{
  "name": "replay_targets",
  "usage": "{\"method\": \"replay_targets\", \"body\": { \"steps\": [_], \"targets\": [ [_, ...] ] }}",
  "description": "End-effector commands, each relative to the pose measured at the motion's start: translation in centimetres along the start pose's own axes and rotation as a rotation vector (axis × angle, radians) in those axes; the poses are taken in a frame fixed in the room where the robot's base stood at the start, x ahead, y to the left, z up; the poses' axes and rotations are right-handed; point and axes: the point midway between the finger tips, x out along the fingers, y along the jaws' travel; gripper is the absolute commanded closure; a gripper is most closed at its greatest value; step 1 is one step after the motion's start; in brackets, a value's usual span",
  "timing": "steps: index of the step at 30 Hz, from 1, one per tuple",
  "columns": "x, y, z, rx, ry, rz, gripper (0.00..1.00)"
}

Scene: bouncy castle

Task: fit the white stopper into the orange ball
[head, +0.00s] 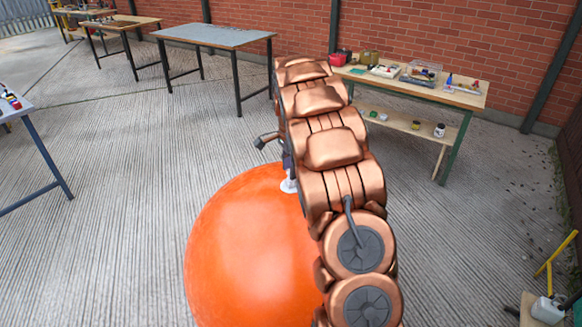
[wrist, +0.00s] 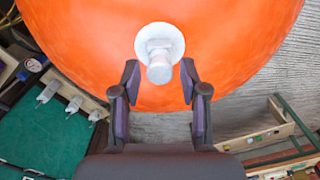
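The large orange ball (head: 240,250) stands on the ground in front of me, its right side hidden by my arm. It fills the top of the wrist view (wrist: 90,40). The white stopper (head: 287,186) shows at the ball's upper part, partly hidden by my arm. In the wrist view the stopper (wrist: 160,45) has a round flange against the ball and a narrower knob toward my gripper. I cannot tell how deep it sits. My gripper (wrist: 160,68) is open, one finger on each side of the knob, with visible gaps.
A wooden workbench (head: 470,98) with tools and jars stands at the back right. A grey-topped table (head: 215,37) stands behind the ball, and another table (head: 15,112) is at the left edge. A white canister (head: 549,309) is at the lower right. Ribbed concrete left of the ball is clear.

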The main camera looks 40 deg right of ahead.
Motion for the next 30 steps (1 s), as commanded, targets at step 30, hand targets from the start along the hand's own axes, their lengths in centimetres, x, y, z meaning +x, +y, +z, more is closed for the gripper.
{"method": "replay_targets", "body": {
  "steps": [30],
  "targets": [
    [-9.2,-0.2,0.0,0.0,0.001,-0.005,0.46]
  ]
}}
